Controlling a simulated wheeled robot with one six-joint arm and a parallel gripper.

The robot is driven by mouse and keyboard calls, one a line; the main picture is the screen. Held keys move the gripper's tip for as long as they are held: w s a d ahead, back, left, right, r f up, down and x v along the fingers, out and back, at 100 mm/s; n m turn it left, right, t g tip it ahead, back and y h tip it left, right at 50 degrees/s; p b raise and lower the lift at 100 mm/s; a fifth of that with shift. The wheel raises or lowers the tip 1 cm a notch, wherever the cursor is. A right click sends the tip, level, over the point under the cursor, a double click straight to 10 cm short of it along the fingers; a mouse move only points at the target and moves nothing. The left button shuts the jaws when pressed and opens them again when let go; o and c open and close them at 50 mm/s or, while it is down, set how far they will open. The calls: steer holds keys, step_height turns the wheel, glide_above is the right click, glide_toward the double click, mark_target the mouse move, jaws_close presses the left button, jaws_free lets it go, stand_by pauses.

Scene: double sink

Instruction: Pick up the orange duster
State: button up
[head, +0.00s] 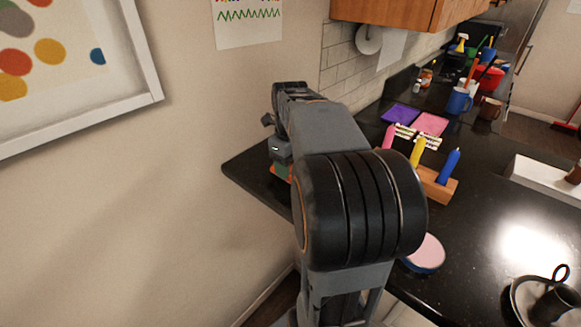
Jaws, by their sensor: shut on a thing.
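The fingertips are mostly hidden, and I cannot tell whether the duster touches the counter.
A pink-topped, blue-sided duster (426,252) lies right of my arm. A wooden block (437,188) holds pink, yellow and blue sticks. Purple (400,114) and pink (430,124) pads lie behind. A wall is close on the left.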

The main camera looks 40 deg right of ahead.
steer(key=shift+r, duration=0.65)
steer(key=s+r, duration=0.1)
steer(key=r, duration=0.1)
steer(key=s+a+r, duration=0.1)
steer(key=s+r, duration=0.1)
steer(key=r, duration=0.1)
steer(key=s+r, duration=0.1)
steer(key=r, duration=0.1)
steer(key=shift+s+a+r, duration=0.3)
steer(key=shift+s, duration=0.05)
steer(key=s+a+r+b, duration=0.1)
steer(key=s+a+r, duration=0.2)
steer(key=s, duration=0.5)
steer(key=shift+s+r+b, duration=0.3)
steer(key=shift+r, duration=0.2)
